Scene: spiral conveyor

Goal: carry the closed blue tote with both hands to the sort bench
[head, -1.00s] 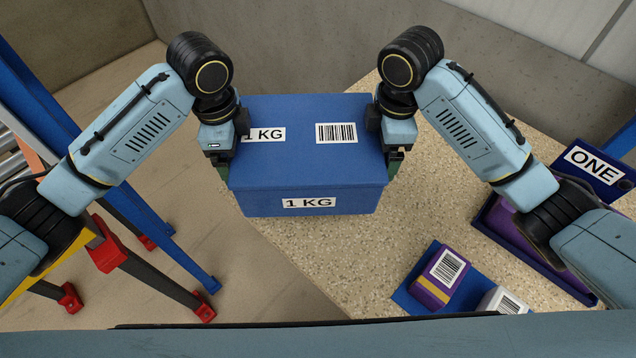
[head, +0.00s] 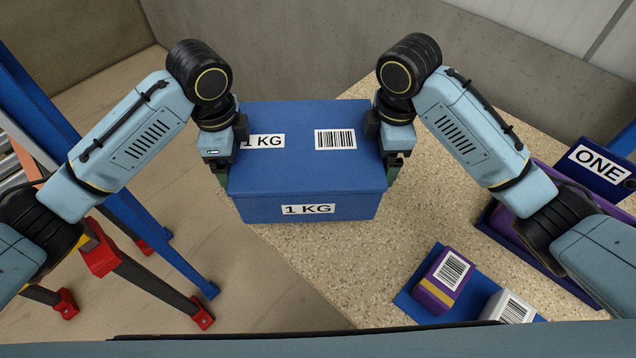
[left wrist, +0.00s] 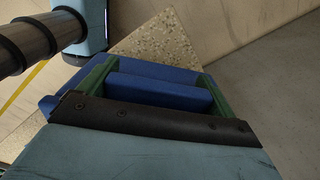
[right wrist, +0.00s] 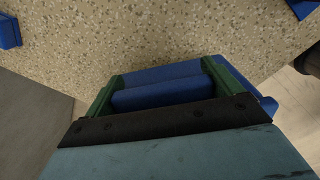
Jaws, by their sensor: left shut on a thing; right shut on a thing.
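The closed blue tote (head: 307,170) has white 1 KG labels and a barcode label on its lid and front. In the head view it is between my two grippers, level, over the left part of the speckled sort bench (head: 330,262). My left gripper (head: 222,172) is shut on its left side, and the left wrist view shows blue tote (left wrist: 160,90) between the green fingers. My right gripper (head: 392,170) is shut on its right side, with blue tote (right wrist: 165,92) between the fingers there too. The tote's underside is hidden, so I cannot tell whether it touches the bench.
A blue mat (head: 410,308) holds a purple box (head: 440,285) and a white box (head: 507,308) at the bench's front right. A dark blue bin (head: 590,172) labelled ONE stands at the right. A blue and red frame (head: 150,272) with rollers stands at the left.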

